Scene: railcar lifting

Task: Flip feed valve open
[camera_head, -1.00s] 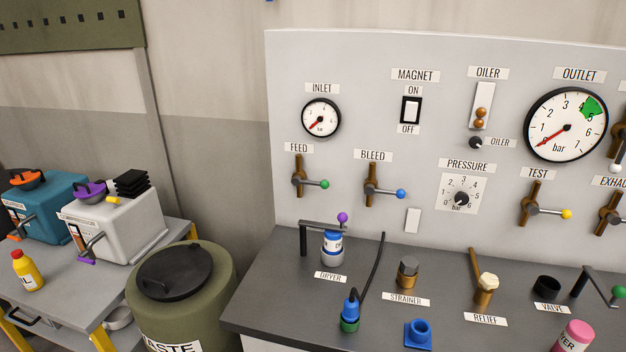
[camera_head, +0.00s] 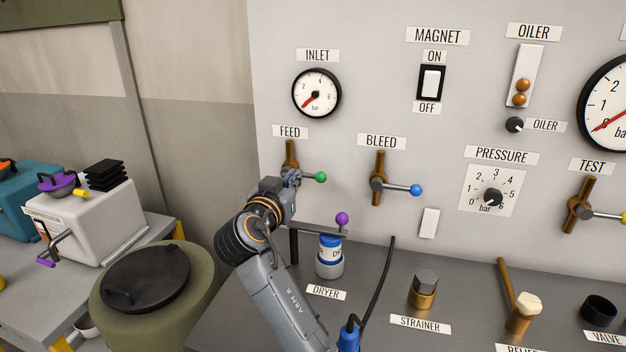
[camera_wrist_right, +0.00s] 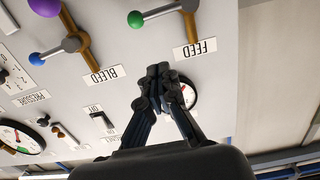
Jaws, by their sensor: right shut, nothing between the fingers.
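The feed valve (camera_head: 291,154) is a brown vertical pipe on the wall panel, under the FEED label. Its lever points right, across the pipe, and ends in a green knob (camera_head: 320,177). My right gripper (camera_head: 290,181) is in front of the valve's hub and hides its lower part. In the right wrist view the right gripper (camera_wrist_right: 163,78) is shut and empty, its fingertips together. That view is upside down, with the green knob (camera_wrist_right: 135,19) and the FEED label (camera_wrist_right: 195,48) beyond the fingertips. I cannot tell whether the gripper touches the lever. My left gripper is not in view.
The bleed valve (camera_head: 378,185) with a blue knob is to the right. The inlet gauge (camera_head: 316,93) is above. The dryer (camera_head: 330,258) and its purple-knobbed lever (camera_head: 341,218) stand below, close to my right arm. The strainer (camera_head: 423,290) is farther right on the bench.

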